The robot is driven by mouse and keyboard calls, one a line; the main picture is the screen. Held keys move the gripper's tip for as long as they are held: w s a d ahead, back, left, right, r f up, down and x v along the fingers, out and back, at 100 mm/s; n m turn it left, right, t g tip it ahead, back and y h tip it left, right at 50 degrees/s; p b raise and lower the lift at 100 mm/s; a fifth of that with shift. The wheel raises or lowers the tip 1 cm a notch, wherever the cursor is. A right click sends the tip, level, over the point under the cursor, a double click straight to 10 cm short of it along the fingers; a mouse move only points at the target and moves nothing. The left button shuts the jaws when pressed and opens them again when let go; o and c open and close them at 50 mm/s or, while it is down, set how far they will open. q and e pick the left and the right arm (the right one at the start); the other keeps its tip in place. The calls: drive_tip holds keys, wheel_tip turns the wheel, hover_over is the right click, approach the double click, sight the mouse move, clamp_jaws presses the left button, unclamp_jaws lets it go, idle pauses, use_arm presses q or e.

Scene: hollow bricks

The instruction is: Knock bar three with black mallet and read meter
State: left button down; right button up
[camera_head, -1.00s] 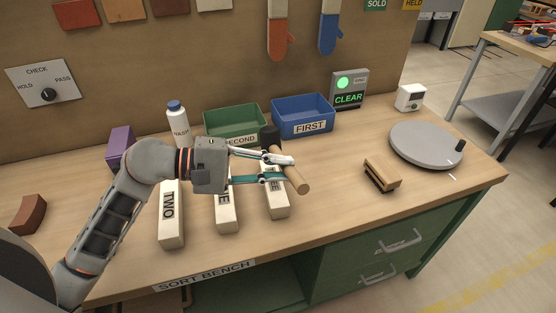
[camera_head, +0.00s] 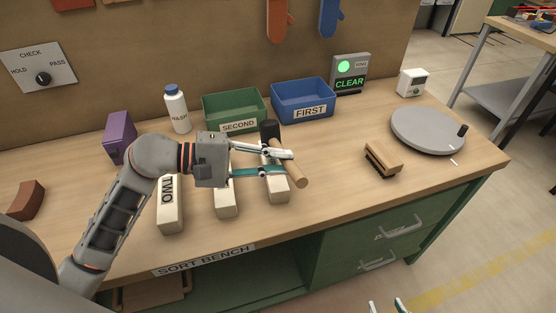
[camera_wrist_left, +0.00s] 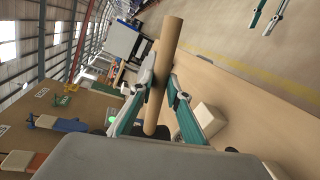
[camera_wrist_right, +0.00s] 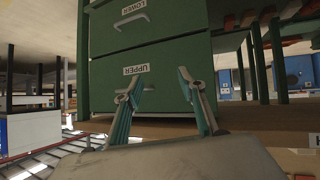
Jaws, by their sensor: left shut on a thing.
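My left gripper (camera_head: 285,162) is shut on the wooden handle of the black mallet (camera_head: 293,172); the handle also shows in the left wrist view (camera_wrist_left: 167,55). The black head (camera_head: 269,130) points to the back, near the far end of the rightmost bar (camera_head: 277,188). Its label is covered by my gripper; contact cannot be told. The middle bar (camera_head: 226,205) is partly hidden by my gripper, and bar TWO (camera_head: 171,215) lies at left. The meter (camera_head: 350,75) shows a green light and CLEAR. My right gripper (camera_wrist_right: 158,90) is open and empty before the green drawers.
A green SECOND bin (camera_head: 234,112) and blue FIRST bin (camera_head: 302,100) stand behind the bars. A white bottle (camera_head: 176,110) and purple block (camera_head: 120,138) are at left. A wooden brush (camera_head: 384,158) and grey turntable (camera_head: 428,131) are at right, with clear bench between.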

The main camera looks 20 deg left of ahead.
use_arm(q)
drive_tip(key=shift+r+b, duration=0.15)
drive_tip(key=shift+b, duration=0.85)
use_arm(e)
wheel_tip(320, 180, down, 2)
drive_tip(key=shift+s+f, duration=0.1)
drive_tip(key=shift+f, duration=0.1)
use_arm(q)
wheel_tip(320, 180, up, 4)
drive_tip(key=shift+p, duration=0.7)
use_arm(e)
drive_tip(key=shift+r, duration=0.7)
drive_tip(key=shift+r, duration=0.1)
